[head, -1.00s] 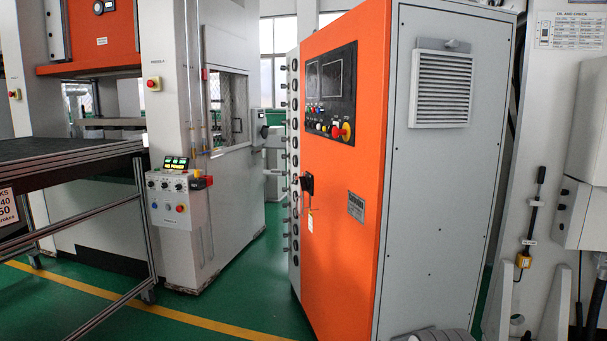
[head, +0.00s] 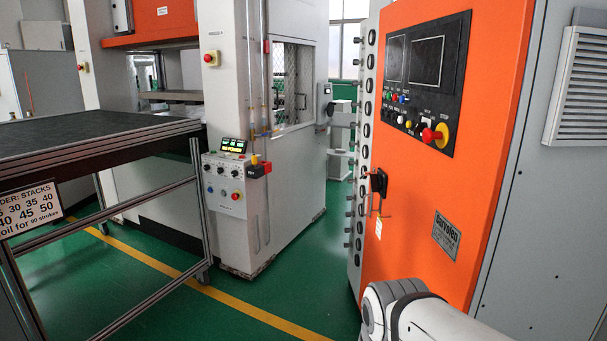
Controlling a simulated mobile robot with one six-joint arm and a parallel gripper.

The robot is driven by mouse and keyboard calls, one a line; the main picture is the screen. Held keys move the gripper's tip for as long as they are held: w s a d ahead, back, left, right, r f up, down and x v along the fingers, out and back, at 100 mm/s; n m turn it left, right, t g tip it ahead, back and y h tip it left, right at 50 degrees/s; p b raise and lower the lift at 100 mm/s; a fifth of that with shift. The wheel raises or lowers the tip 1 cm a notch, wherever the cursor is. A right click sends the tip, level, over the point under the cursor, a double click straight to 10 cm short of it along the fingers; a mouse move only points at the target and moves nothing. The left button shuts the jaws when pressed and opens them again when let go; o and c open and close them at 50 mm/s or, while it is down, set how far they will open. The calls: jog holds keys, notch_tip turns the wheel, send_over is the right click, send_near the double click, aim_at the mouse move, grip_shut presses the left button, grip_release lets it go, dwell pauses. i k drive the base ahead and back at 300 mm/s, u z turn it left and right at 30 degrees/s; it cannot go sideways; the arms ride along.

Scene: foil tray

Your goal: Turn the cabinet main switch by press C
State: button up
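I cannot tell which control is the main switch. A white link of my arm shows at the bottom right; my gripper is out of view.
A press column with a grey control box (head: 225,185) stands left of the cabinet. A dark-topped table (head: 85,135) with a metal frame and a number sign fills the left. Green floor (head: 300,285) with a yellow line lies open between table and cabinet.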

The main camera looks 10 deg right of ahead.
aim_at(377, 183)
jog(key=u, duration=0.35)
jog(key=i, duration=2.05)
jog(key=z, duration=0.35)
jog(key=k, duration=0.75)
jog(key=z, duration=0.2)
jog(key=i, duration=0.85)
jog(key=u, duration=0.05)
